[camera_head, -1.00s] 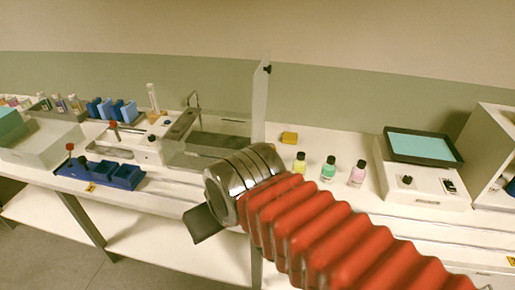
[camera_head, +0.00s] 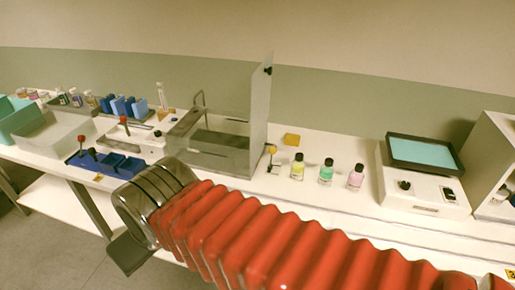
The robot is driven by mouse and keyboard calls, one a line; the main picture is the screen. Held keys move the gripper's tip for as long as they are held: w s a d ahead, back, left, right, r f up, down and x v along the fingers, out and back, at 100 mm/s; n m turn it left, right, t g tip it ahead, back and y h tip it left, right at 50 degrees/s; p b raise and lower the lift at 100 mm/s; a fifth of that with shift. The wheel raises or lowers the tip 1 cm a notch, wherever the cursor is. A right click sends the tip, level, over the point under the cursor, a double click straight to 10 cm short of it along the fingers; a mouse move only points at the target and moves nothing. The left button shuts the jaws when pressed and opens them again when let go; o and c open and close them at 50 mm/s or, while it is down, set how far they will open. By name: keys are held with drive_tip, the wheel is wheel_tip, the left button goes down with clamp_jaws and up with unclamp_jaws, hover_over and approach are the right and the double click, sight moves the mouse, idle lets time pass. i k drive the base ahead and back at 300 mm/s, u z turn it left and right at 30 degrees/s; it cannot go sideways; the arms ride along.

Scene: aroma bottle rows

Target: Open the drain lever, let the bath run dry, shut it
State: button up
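The bath (camera_head: 215,160) is a clear-walled basin on the bench, left of a tall upright panel (camera_head: 261,110), with a thin bent spout at its back. I cannot make out the liquid level. A small lever with a yellow knob (camera_head: 271,149) stands at the bath's right front; a red-knobbed lever (camera_head: 123,120) stands on the white unit to the left. I cannot tell for certain which is the drain lever. My gripper (camera_head: 128,253) shows as a dark flat piece past the metal wrist, low and in front of the bench edge, apart from both levers. Its fingertips are mostly hidden.
Three small bottles (camera_head: 326,172), yellow, green and pink, stand right of the lever. A teal-topped device (camera_head: 425,190) is farther right. A blue tray (camera_head: 121,168) and pale bins (camera_head: 52,138) are at left.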

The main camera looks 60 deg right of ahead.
sight(272, 150)
drive_tip(key=u, duration=0.15)
drive_tip(key=k, duration=1.2)
drive_tip(key=z, duration=0.45)
drive_tip(key=i, duration=1)
